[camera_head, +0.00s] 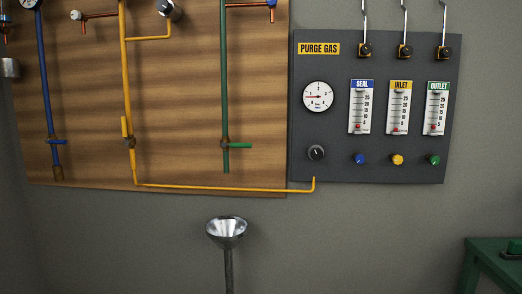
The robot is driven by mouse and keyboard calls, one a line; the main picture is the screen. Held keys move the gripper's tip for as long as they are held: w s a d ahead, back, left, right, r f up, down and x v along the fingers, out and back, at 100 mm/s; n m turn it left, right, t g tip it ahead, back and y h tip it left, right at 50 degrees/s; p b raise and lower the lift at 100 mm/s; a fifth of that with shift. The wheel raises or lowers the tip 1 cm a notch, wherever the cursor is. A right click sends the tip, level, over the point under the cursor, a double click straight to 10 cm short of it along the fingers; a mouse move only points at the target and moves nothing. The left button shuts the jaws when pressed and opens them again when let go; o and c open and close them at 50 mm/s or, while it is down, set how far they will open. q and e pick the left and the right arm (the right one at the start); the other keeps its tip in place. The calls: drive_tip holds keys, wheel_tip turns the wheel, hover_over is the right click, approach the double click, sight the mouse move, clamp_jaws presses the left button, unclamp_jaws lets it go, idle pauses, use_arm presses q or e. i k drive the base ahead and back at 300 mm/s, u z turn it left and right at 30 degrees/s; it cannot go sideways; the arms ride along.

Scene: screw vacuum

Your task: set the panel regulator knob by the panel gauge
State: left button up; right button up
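The dark purge gas panel (340,165) hangs on the wall at the right. Its round white gauge (318,97) sits at the panel's left, with a red needle pointing left; the exact reading is too small to tell. The black panel regulator knob (316,153) is below the gauge, with a light mark on its face. To the right are three flow meters labelled SEAL (361,108), INLET (399,108) and OUTLET (437,108). Under them are a blue knob (359,159), a yellow knob (397,160) and a green knob (434,160). Neither of my grippers is in view.
A wooden board (80,100) with blue, yellow and green pipes fills the left. A yellow pipe (230,188) runs along its lower edge to beneath the panel. A metal funnel (227,231) on a post stands below. A green table (490,262) is at the lower right.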

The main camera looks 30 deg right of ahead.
sight(316, 154)
drive_tip(key=z, duration=0.4)
drive_tip(key=i, duration=1.1)
drive_tip(key=z, duration=0.85)
